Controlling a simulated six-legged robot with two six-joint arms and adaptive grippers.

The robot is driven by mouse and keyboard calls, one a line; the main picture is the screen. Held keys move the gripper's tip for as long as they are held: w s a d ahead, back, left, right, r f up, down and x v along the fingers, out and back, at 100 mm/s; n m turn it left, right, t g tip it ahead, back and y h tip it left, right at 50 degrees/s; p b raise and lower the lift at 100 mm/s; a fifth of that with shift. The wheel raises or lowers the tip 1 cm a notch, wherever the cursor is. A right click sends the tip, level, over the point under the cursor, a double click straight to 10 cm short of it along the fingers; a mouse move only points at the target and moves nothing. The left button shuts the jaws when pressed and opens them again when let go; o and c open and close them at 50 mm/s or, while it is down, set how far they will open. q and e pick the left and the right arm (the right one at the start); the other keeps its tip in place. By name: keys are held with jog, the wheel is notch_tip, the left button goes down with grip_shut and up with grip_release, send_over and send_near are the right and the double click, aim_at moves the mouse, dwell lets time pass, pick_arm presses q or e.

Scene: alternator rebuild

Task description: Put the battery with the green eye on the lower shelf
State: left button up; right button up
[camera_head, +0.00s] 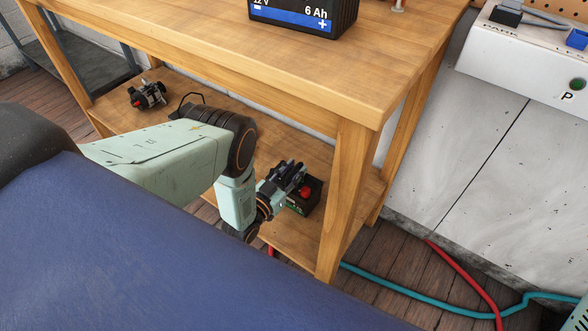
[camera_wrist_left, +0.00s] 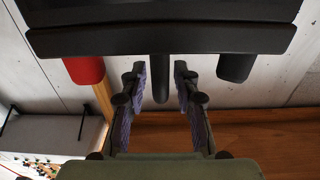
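A small dark battery (camera_head: 312,194) with a red terminal cap and a strip of green on its side stands at the right end of the lower shelf (camera_head: 320,235). My left gripper (camera_head: 292,176) is at its top and partly hides it. In the left wrist view, the black battery body (camera_wrist_left: 160,40) spans the top, with a red cap at left and a black cap at right. Its black middle bar (camera_wrist_left: 160,88) lies between the fingers of my left gripper (camera_wrist_left: 161,70), which look open with gaps on both sides. No green eye shows. My right gripper is not in view.
A small alternator-like part (camera_head: 148,95) lies at the shelf's left. A wooden leg (camera_head: 348,195) stands right of my gripper. Red and teal cables (camera_head: 420,297) cross the floor.

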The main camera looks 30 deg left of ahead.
pick_arm(q)
jog(key=shift+w+f, duration=0.1)
jog(key=shift+f, duration=0.1)
jog(key=shift+s+a+r, duration=0.1)
jog(key=shift+s+r, duration=0.05)
jog(key=shift+s, duration=0.35)
jog(key=s+a+p, duration=0.1)
jog(key=s+p, duration=0.3)
jog(key=s, duration=0.7)
jog(key=shift+a, duration=0.25)
